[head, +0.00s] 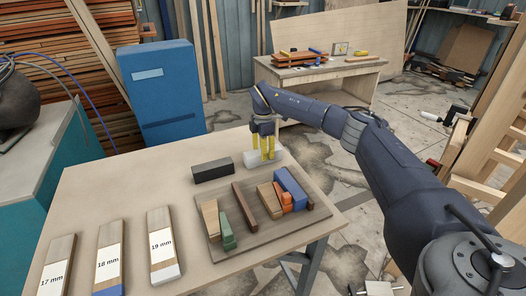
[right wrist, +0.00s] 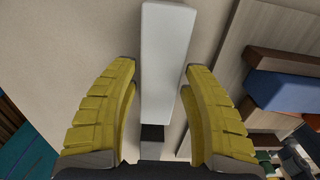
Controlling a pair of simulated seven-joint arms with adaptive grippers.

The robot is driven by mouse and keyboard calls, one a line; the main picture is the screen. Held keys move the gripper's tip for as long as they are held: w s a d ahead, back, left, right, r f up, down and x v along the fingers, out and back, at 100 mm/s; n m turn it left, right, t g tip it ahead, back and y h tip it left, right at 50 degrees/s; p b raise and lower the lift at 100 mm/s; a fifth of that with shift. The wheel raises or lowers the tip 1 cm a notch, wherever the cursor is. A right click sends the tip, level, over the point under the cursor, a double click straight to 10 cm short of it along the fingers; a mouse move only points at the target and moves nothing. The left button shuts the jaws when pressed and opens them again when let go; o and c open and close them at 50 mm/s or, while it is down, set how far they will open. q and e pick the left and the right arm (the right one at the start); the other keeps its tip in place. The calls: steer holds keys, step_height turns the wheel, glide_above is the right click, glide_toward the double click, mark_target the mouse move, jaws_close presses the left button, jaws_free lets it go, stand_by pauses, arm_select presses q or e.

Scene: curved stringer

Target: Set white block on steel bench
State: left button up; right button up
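The white block (head: 251,161) lies on the wooden table (head: 130,184), near its far edge. In the right wrist view the white block (right wrist: 166,50) runs lengthwise from the top edge down between the fingers. My right gripper (head: 265,154), with yellow fingers, points down at the block. In the wrist view the right gripper (right wrist: 162,72) is open, one finger on each side, with a gap showing on the left; contact on the right is unclear. A grey-topped teal bench (head: 40,138), likely the steel bench, stands at the left. My left gripper is not in view.
A black block (head: 212,170) lies just left of the white block. A wooden board (head: 265,236) with several coloured pieces lies in front. Three labelled strips (head: 108,258) lie at the near left. A dark round object (head: 17,100) stands on the teal bench.

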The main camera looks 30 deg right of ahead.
steer(key=shift+o, duration=0.8)
step_height(320, 180, up, 12)
steer(key=shift+r, duration=0.15)
